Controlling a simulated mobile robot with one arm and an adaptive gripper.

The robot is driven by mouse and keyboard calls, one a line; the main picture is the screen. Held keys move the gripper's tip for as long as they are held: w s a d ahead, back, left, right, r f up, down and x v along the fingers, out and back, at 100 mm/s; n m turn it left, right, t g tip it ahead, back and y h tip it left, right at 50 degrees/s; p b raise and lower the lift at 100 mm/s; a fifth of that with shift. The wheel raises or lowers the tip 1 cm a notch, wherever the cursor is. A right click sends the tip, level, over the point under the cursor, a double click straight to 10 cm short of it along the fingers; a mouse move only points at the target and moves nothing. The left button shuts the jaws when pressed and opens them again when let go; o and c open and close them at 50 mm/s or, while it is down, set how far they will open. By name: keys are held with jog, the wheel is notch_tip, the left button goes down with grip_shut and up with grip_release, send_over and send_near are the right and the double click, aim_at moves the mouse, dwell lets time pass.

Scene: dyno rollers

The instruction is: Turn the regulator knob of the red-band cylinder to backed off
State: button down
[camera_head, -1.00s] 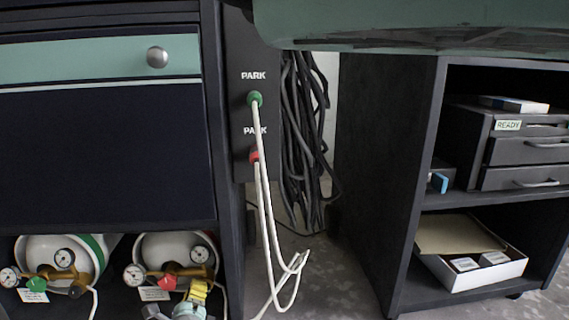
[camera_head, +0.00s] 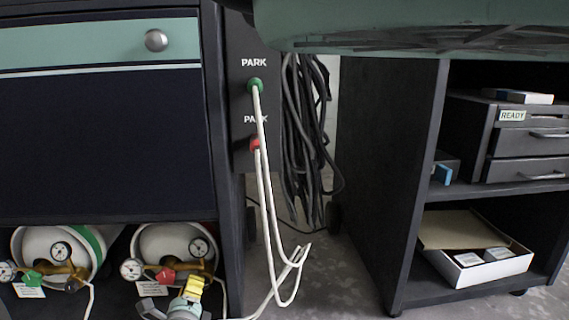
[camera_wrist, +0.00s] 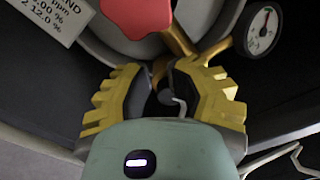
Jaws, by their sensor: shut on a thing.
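The red-band cylinder (camera_head: 150,245) lies at the lower middle-left in the head view, its white end facing me. Its brass regulator carries two round gauges and a red star-shaped knob (camera_head: 166,275), seen also at the top of the wrist view (camera_wrist: 140,14). My gripper (camera_head: 192,290) is just right of and below the red knob. In the wrist view its yellow fingers (camera_wrist: 168,92) are closed around a small dark part, which looks like the regulator knob (camera_wrist: 166,97). The fingers largely hide it, and its turn position cannot be read.
A green-band cylinder (camera_head: 48,250) with its own regulator lies to the left. A right-hand gauge (camera_wrist: 262,29) and a printed label (camera_wrist: 55,18) are close to the fingers. White hoses (camera_head: 270,220) hang from the PARK panel at right. A dark cabinet (camera_head: 105,140) stands above.

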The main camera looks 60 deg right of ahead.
jog(key=shift+a+f+y, duration=0.3)
jog(key=shift+a+f, duration=0.05)
jog(key=shift+f, duration=0.5)
jog(key=shift+w+r+g, duration=0.1)
jog(key=shift+w+g, duration=0.05)
jog(key=shift+g, duration=0.15)
jog(key=shift+d+r, duration=0.15)
jog(key=shift+r, duration=0.15)
